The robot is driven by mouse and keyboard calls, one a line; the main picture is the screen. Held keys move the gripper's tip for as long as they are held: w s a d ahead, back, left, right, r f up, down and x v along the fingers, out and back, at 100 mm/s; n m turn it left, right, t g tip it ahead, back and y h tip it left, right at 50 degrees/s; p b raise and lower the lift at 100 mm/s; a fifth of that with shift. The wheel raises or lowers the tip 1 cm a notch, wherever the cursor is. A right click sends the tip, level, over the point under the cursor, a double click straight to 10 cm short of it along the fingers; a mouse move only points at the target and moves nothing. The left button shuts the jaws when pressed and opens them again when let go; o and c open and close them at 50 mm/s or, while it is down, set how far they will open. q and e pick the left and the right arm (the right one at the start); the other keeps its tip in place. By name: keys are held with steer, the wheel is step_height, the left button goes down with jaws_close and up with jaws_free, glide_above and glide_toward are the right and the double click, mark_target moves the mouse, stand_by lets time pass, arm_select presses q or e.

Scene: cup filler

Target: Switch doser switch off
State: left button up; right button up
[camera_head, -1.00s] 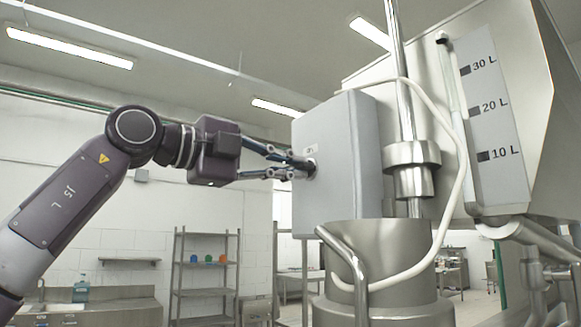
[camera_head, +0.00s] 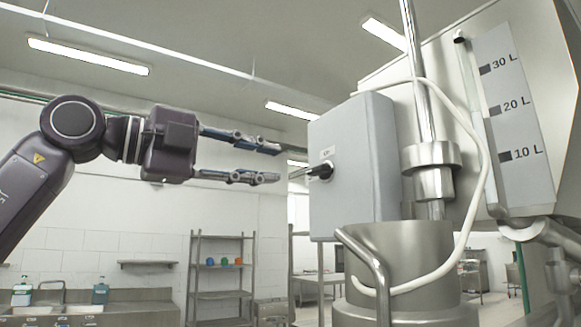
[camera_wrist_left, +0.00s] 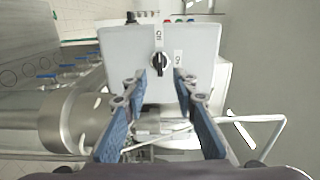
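The doser switch (camera_head: 321,171) is a dark rotary knob on the left face of a grey control box (camera_head: 352,160). In the left wrist view the knob (camera_wrist_left: 159,62) is a black handle on a round base, close to upright, with small labels above it and to its right. My left gripper (camera_head: 275,164) is open and empty, a short way left of the knob and apart from it. In the left wrist view its blue fingers (camera_wrist_left: 158,80) stand wide apart with the knob beyond and between them. My right gripper is not in view.
The box stands beside a vertical steel rod (camera_head: 415,60) and a steel cylinder (camera_head: 410,245) with a bent pipe handle. A large hopper with a litre scale (camera_head: 515,110) is on the right. Shelves (camera_head: 221,265) stand in the background. The space around my gripper is clear.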

arm_select(q)
steer(key=shift+v, duration=1.35)
steer(key=shift+d, duration=0.1)
